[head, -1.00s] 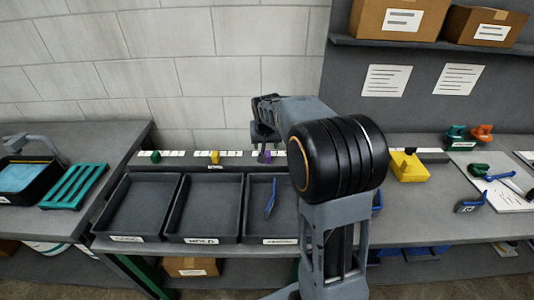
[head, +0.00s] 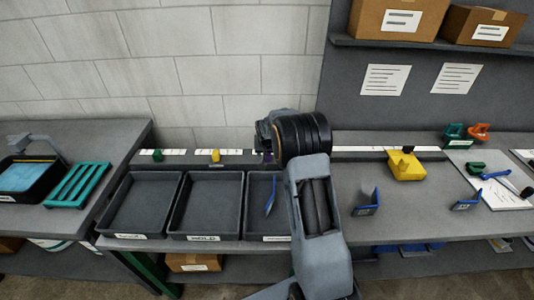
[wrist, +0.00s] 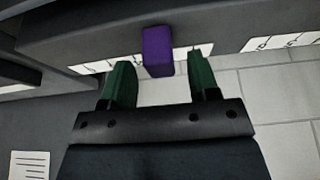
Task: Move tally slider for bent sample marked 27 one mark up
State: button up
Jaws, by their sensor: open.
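A purple tally slider (wrist: 158,50) sits on a dark rail with a white marked strip in the wrist view. A sliver of it shows in the head view (head: 268,157) beside my arm. My gripper (wrist: 161,66) is open, its two green fingers apart on either side of the slider, with gaps at both sides. A green slider (head: 157,155) and a yellow slider (head: 215,155) stand further left on the rail. Bent blue samples are a piece in the right tray (head: 270,197) and upright pieces on the bench (head: 368,203) (head: 467,202). I cannot read a 27.
Three dark trays stand below the rail, the middle one (head: 204,203) marked HOLD. A yellow block (head: 406,165) with a dark knob sits right of my arm. Green and orange clamps (head: 466,132) and a paper sheet (head: 505,185) lie at the far right.

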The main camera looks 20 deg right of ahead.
jog(key=shift+x, duration=1.15)
jog(key=shift+c, duration=0.4)
